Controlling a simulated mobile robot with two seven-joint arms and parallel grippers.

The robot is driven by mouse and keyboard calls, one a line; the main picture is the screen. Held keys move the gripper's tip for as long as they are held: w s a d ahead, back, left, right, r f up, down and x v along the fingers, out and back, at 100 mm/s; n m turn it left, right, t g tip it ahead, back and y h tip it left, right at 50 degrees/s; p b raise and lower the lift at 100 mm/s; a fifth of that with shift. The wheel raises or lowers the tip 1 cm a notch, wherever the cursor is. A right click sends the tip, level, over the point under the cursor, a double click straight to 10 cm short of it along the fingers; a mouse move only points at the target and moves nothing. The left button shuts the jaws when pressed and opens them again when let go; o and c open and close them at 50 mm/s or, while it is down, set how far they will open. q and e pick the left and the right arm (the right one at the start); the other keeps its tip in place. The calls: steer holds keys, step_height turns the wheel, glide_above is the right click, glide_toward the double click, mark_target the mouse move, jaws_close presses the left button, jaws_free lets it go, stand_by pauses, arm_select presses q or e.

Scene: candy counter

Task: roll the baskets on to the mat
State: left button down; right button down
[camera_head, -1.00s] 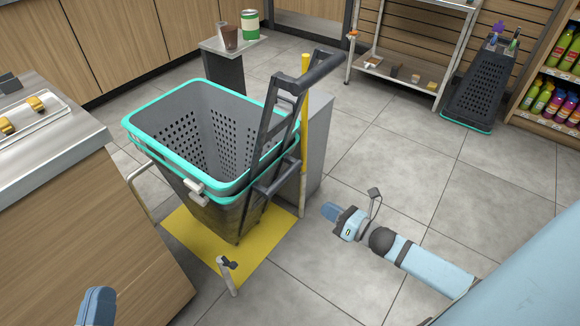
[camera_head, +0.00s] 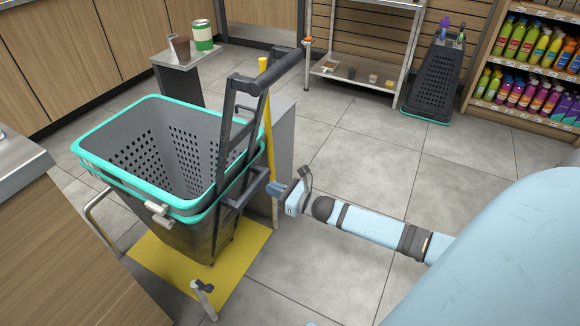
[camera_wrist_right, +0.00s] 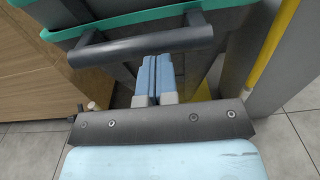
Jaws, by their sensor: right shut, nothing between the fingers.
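Dark grey baskets (camera_head: 185,225) with teal rims stand nested in a stack on the yellow mat (camera_head: 236,285), upright. Their dark pull handle (camera_head: 233,135) rises on the right side. My right gripper (camera_head: 272,188) is shut and empty beside the lower crossbar of the handle frame. In the right wrist view its blue fingertips (camera_wrist_right: 158,78) are together just below the dark bar (camera_wrist_right: 140,45); I cannot tell whether they touch it. Another dark basket (camera_head: 434,80) with a teal base edge stands upright at the back right. My left gripper is not in view.
A yellow post (camera_head: 267,130) and a grey block (camera_head: 284,150) stand right behind the stack. A wooden counter (camera_head: 60,250) is at the left. Shelves (camera_head: 362,60) line the back. The floor (camera_head: 365,180) at the right is clear.

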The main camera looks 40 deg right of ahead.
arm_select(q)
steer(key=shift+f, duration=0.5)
arm_select(e)
steer(key=shift+x, duration=0.9)
